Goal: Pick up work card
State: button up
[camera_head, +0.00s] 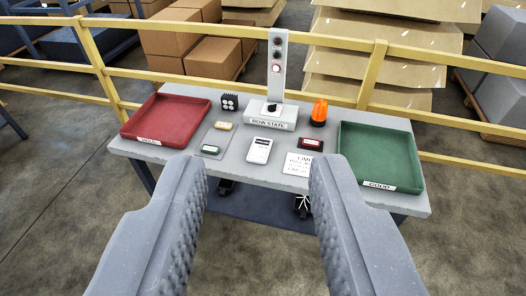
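My gripper (257,170) is open and empty. Its two grey fingers reach up from the bottom of the view, and their tips appear over the near edge of a grey trolley top (231,166). A white card with printed lines (297,165), starting "LIM", lies near the front edge, just left of the right fingertip, which may cover part of it. A white upright rectangular piece with dark markings (260,150) lies between the fingertips in the picture. I cannot tell for sure which of the two is the work card.
A red tray (136,124) is at left, a green tray (410,143) labelled "GOOD" at right. A yellow railing (370,75) runs behind.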

aim_at(260, 150)
jog(key=z, duration=0.05)
jog(key=i, duration=1)
jog(key=u, duration=0.05)
